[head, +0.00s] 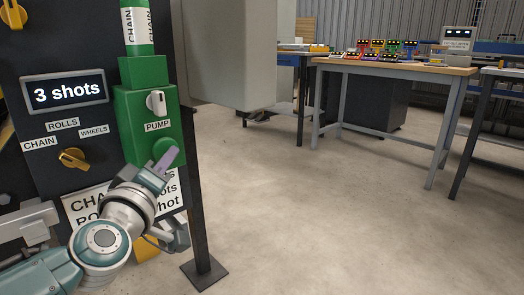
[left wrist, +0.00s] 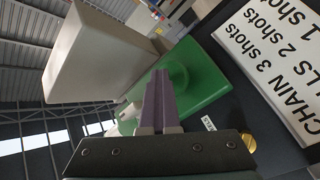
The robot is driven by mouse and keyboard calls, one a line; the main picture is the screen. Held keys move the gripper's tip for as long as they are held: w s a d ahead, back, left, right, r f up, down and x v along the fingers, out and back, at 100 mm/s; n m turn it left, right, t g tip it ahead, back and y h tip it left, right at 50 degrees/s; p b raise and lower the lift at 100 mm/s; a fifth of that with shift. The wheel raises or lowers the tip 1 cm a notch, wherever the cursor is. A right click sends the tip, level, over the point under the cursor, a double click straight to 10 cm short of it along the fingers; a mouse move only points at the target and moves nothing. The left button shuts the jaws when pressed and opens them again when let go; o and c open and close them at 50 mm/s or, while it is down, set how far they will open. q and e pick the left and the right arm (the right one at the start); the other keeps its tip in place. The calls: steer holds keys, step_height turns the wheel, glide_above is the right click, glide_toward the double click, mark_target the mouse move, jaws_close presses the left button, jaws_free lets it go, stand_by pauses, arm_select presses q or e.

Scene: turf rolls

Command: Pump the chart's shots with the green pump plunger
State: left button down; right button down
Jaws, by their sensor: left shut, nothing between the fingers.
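The green pump (head: 145,112) is mounted on a dark panel and carries a white knob (head: 156,102) above a PUMP label. Its round green plunger (head: 165,149) is below the label and partly hidden by my left gripper (head: 172,158). That gripper is shut and empty, its tips right at the plunger; I cannot tell whether they touch. In the left wrist view the purple fingers (left wrist: 156,98) reach beside the plunger (left wrist: 178,74). The display (head: 66,92) reads "3 shots". The chart (left wrist: 275,65) shows chain 3 shots, then lines of 2 shots and 1 shot. My right gripper is out of view.
A yellow selector knob (head: 74,158) sits among CHAIN, ROLLS and WHEELS labels. A dark post (head: 196,190) stands right of the pump. A large grey box (head: 230,50) is behind. Workbenches (head: 395,70) with small devices stand at the back right; the floor between is clear.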

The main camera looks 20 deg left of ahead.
arm_select(q)
steer(key=shift+s, duration=0.1)
steer(key=d, duration=0.1)
steer(key=s+d+p, duration=0.1)
steer(key=shift+d+r+p, duration=0.15)
steer(key=shift+d+p, duration=0.15)
steer(key=shift+d, duration=0.1)
stand_by(0.4)
steer(key=shift+s+d+p, duration=0.25)
steer(key=shift+s+d, duration=0.1)
steer(key=shift+d, duration=0.45)
steer(key=shift+s+d+p, duration=0.25)
steer(key=shift+s+d, duration=0.05)
steer(key=shift+d, duration=0.45)
steer(key=shift+s+d+p, duration=0.25)
steer(key=shift+s+d, duration=0.1)
steer(key=shift+d, duration=0.45)
